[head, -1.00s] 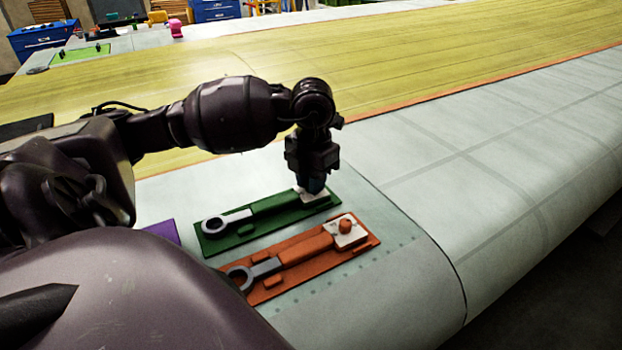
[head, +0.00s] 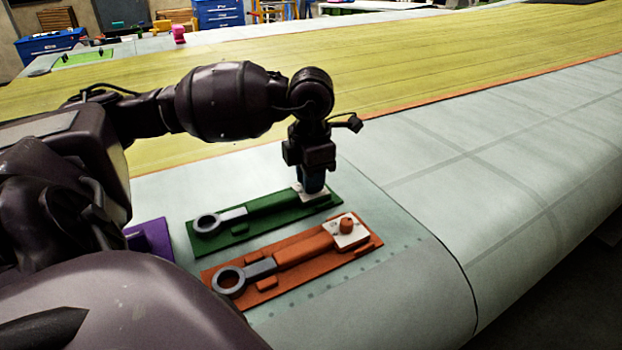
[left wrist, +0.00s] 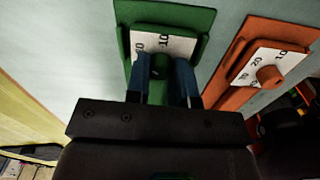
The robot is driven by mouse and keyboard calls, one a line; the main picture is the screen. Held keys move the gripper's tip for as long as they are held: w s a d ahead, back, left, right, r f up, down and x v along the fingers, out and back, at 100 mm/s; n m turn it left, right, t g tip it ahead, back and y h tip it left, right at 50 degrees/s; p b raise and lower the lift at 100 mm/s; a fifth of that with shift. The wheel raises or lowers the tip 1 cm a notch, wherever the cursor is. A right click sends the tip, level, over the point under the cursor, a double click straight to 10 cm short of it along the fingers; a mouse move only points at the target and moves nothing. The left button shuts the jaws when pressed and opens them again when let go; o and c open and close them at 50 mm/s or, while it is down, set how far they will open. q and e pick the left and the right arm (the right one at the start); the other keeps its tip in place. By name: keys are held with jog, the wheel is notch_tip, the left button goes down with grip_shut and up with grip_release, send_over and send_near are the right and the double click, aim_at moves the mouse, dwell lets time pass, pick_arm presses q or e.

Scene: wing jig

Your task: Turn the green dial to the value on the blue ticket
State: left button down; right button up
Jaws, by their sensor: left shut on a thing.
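The green torque wrench (head: 262,207) lies in a green tray (head: 240,237) on the pale wing skin. Its white scale plate (head: 321,193) is at the right end. My left gripper (head: 312,192) points down onto that end and is shut on the green dial. In the left wrist view the two blue fingers (left wrist: 163,82) flank the dial (left wrist: 160,66), over the white scale (left wrist: 178,46) with partly hidden numbers. I cannot read the dial's setting. No blue ticket shows clearly. My right gripper is not in view.
An orange wrench (head: 300,250) with its own dial (head: 347,225) lies in an orange tray (head: 255,295) close in front. A purple tray (head: 152,238) is partly hidden behind my arm. The wing to the right is clear.

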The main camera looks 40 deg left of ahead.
pick_arm(q)
jog(key=c, duration=1.2)
grip_release()
jog(key=shift+c, duration=0.2)
notch_tip(320, 180, up, 11)
jog(key=shift+s+d, duration=0.1)
